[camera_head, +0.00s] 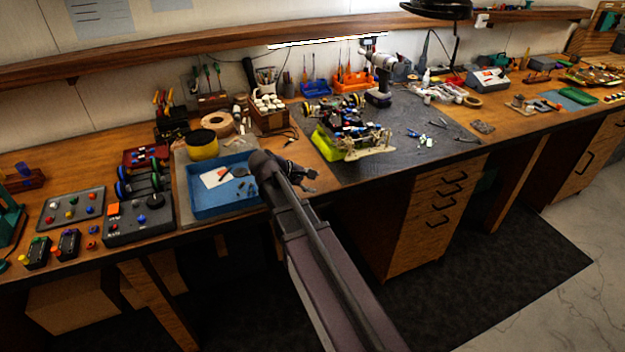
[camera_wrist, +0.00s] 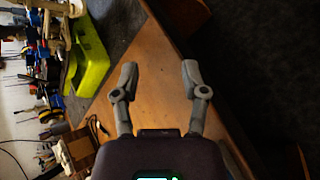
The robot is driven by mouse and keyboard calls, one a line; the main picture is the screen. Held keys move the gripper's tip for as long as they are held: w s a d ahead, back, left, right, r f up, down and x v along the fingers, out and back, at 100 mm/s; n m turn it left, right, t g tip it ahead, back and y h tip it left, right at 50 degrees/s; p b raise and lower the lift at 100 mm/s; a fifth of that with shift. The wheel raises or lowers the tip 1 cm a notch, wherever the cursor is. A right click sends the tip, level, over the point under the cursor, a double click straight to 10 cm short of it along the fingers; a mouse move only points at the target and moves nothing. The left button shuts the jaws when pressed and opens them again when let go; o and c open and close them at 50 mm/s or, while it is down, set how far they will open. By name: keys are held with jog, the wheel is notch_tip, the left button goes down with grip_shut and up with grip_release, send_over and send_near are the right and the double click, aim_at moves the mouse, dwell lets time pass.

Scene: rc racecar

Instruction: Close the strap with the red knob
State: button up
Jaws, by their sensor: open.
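The RC racecar (camera_head: 345,125) stands on the dark work mat, with a lime-green part (camera_head: 328,145) at its front left. In the wrist view the lime-green part (camera_wrist: 90,60) and some of the car's workings (camera_wrist: 45,45) show at the upper left. I cannot make out the strap or its red knob in either view. My gripper (camera_head: 308,180) is over the bench's front edge, left of and nearer than the car, apart from it. In the wrist view my gripper (camera_wrist: 159,75) is open, with nothing between its fingers.
A blue tray (camera_head: 195,198) with small items lies just left of my gripper. A wooden bottle box (camera_head: 270,125) stands behind it. A drill (camera_head: 380,75) stands behind the car, and small tools (camera_head: 438,123) lie right of it. Bare wood (camera_head: 318,172) shows near the bench edge.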

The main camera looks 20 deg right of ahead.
aim_at(325, 115)
jog(key=shift+w, duration=0.1)
jog(key=w+n+h+b, duration=0.1)
jog(key=w+n, duration=0.1)
jog(key=w, duration=0.1)
jog(key=w+d+r+n+h+b, duration=0.1)
jog(key=w+n, duration=0.1)
jog(key=w, duration=0.2)
jog(key=w+n+t+h+b, duration=0.1)
jog(key=w+n, duration=0.1)
jog(key=w, duration=0.2)
jog(key=shift+w+d+r+n, duration=0.15)
jog(key=shift+d+r+n, duration=0.15)
jog(key=shift+r+n, duration=0.1)
jog(key=w+r+n+t+h+b, duration=0.1)
jog(key=w+r+n+h+b, duration=0.2)
jog(key=w+n, duration=0.5)
jog(key=w+r+h, duration=0.1)
jog(key=w, duration=0.2)
jog(key=shift+w+a+n+t, duration=0.2)
jog(key=shift+w+n+t, duration=0.1)
jog(key=shift+w+n, duration=0.1)
jog(key=shift+d, duration=0.15)
jog(key=x, duration=1.3)
jog(key=shift+d+r, duration=0.15)
jog(key=shift+d, duration=0.15)
